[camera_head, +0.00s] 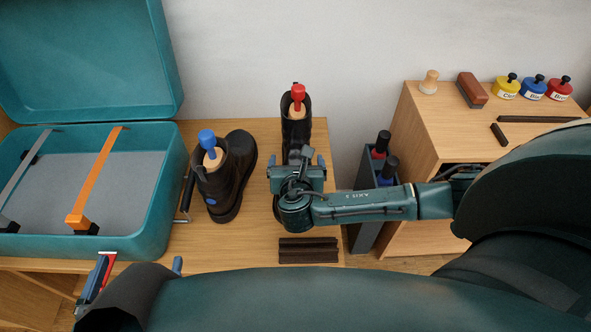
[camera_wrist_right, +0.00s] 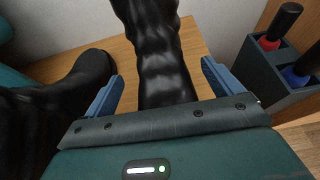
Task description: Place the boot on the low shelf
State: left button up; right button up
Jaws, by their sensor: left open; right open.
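A black boot (camera_head: 297,130) with a red-knobbed wooden boot tree (camera_head: 298,95) stands on the wooden bench top. My right gripper (camera_head: 298,160) is open in front of this boot. In the right wrist view the boot (camera_wrist_right: 163,60) shows between the open blue fingers (camera_wrist_right: 162,85), with gaps visible on both sides. A second black boot (camera_head: 236,170) with a blue-knobbed tree (camera_head: 208,140) stands to the left, and its dark shape (camera_wrist_right: 70,90) shows in the right wrist view. My left gripper (camera_head: 138,266) is open at the lower left.
An open teal case (camera_head: 150,225) with orange and grey straps stands at left. A dark brown ridged block (camera_head: 308,250) lies at the bench front. A grey holder (camera_head: 364,232) with dark bottles stands between bench and wooden cabinet (camera_head: 425,130). Polish jars and brushes sit on the cabinet.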

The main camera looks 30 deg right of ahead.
jog(key=c, duration=1.3)
jog(key=shift+r, duration=0.15)
jog(key=shift+c, duration=0.7)
